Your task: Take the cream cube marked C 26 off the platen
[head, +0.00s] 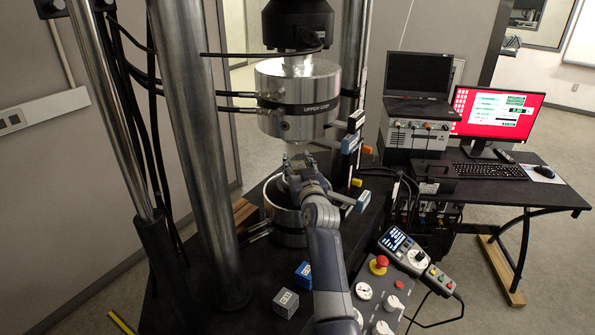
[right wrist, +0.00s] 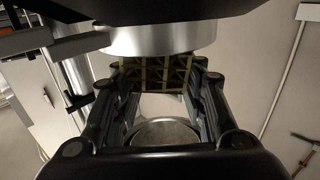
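A cream-brown lattice cube (right wrist: 155,73) shows in the right wrist view, between the fingertips of my right gripper (right wrist: 157,76). It fills the gap between them, but I cannot tell whether the fingers press on it. Its top edge meets a shiny metal cylinder's rim (right wrist: 155,42); no marking is readable. A round metal face (right wrist: 165,132) shows lower, between the fingers. In the head view my right gripper (head: 305,180) is between the upper grip (head: 297,100) and the lower grip (head: 286,222), and the cube is hidden there. My left gripper is not in view.
A grey labelled block (head: 286,303) and a blue one (head: 303,274) lie on the dark table in front. A control panel with a red button (head: 378,264) and a handheld pendant (head: 405,251) are to the right. A thick steel column (head: 200,150) stands on the left.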

